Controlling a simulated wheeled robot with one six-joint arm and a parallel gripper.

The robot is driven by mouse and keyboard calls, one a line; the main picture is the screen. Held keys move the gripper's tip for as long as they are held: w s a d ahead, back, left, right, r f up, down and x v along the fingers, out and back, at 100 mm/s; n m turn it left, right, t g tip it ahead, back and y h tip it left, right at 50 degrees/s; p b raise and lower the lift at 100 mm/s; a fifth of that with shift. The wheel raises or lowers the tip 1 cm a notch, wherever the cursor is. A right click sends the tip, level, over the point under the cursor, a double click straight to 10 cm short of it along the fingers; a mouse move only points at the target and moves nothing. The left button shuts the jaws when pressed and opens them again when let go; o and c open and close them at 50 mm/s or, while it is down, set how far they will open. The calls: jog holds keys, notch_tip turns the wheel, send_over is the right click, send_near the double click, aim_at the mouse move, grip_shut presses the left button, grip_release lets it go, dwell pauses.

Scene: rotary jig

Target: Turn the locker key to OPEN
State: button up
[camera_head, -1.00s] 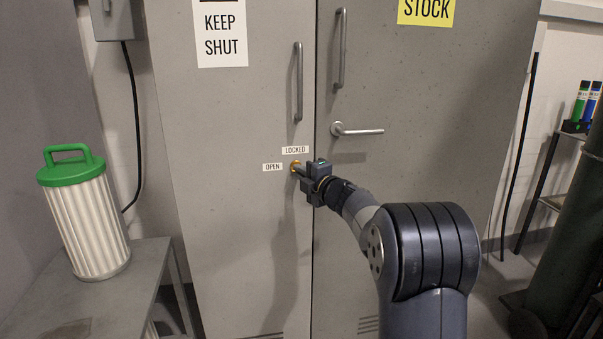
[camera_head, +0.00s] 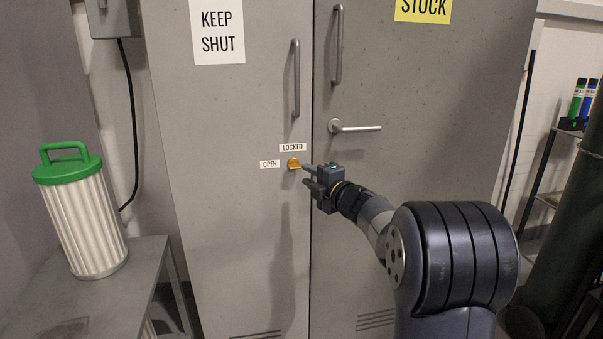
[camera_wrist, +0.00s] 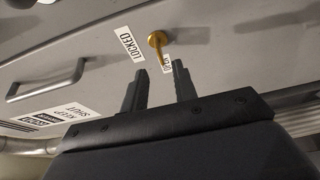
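The gold locker key (camera_head: 294,164) sits in its lock on the left cabinet door, below the LOCKED label (camera_head: 292,147) and right of the OPEN label (camera_head: 270,164). In the wrist view the key (camera_wrist: 158,41) has a narrow gold part reaching over the OPEN label (camera_wrist: 167,64), partly covering it. The LOCKED label (camera_wrist: 131,44) is clear there. My gripper (camera_head: 307,176) is just right of and slightly below the key, apart from it. In the wrist view the fingers of my gripper (camera_wrist: 158,83) are spread with nothing between them.
The cabinet has a long handle on the left door (camera_head: 296,80), and a long handle and a lever handle (camera_head: 355,127) on the right door. A green-topped filter (camera_head: 82,215) stands on a grey bench (camera_head: 45,305) at left. A dark cylinder (camera_head: 570,215) stands at right.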

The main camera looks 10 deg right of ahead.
aim_at(297, 168)
jog(key=v, duration=0.5)
jog(key=shift+s+d, duration=0.1)
jog(key=shift+s, duration=0.1)
jog(key=x, duration=1.1)
jog(key=shift+s, duration=0.1)
